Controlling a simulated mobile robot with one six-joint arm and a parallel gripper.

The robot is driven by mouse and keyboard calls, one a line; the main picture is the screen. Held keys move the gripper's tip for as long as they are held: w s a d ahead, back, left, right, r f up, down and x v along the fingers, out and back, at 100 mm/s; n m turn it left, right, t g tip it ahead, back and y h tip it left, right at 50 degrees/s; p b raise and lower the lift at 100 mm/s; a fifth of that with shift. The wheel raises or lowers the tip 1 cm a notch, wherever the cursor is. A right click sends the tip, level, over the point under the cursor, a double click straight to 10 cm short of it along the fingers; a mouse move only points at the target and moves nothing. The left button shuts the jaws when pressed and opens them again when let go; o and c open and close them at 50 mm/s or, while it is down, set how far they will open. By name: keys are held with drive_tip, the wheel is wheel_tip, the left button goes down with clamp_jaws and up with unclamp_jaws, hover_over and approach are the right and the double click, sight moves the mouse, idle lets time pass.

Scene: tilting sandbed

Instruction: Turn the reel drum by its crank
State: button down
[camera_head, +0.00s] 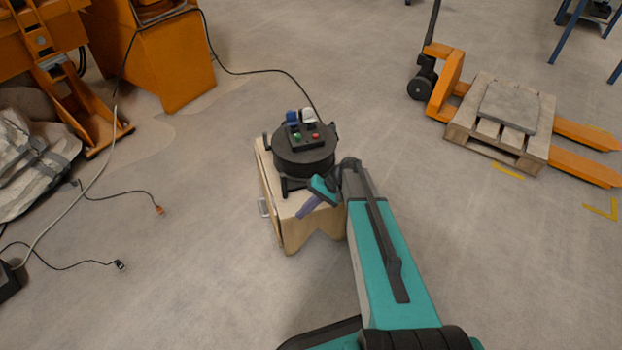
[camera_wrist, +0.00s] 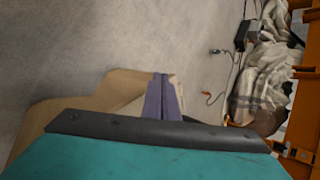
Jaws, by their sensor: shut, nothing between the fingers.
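The black reel drum (camera_head: 303,158) lies with its round face up on a wooden stand in the head view. Its top carries a blue and a white plug and green and red parts. I cannot make out the crank; my arm hides part of the drum's right side. My gripper (camera_head: 305,211) has purple fingers and is low in front of the drum, over the stand, apart from the drum face. In the wrist view the fingers (camera_wrist: 162,100) are together and empty, with the stand's pale wood behind them. The drum does not show in the wrist view.
The wooden stand (camera_head: 296,233) has a notched lower edge and a metal handle on its left. A black cable runs from the drum to an orange machine (camera_head: 170,65). An orange pallet truck (camera_head: 440,85) with a pallet stands right. Loose cables lie left. Floor around the stand is mostly clear.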

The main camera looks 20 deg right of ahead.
drive_tip(key=s+a+f+n+g+h+b, duration=0.1)
drive_tip(key=s+f+h+b, duration=0.1)
drive_tip(key=s+f, duration=0.5)
drive_tip(key=s+a+f+n+g+h+b, duration=0.1)
drive_tip(key=s+f, duration=0.6)
drive_tip(key=s, duration=0.9)
drive_tip(key=s+f+n+g+h+b, duration=0.2)
drive_tip(key=s+f+h, duration=0.3)
drive_tip(key=s, duration=0.7)
wheel_tip(320, 180, down, 2)
drive_tip(key=shift+s+a+g+h+b, duration=0.2)
drive_tip(key=shift+a+g+h+b, duration=0.15)
drive_tip(key=shift+b, duration=0.5)
drive_tip(key=shift+w+a, duration=0.1)
drive_tip(key=shift+w, duration=0.1)
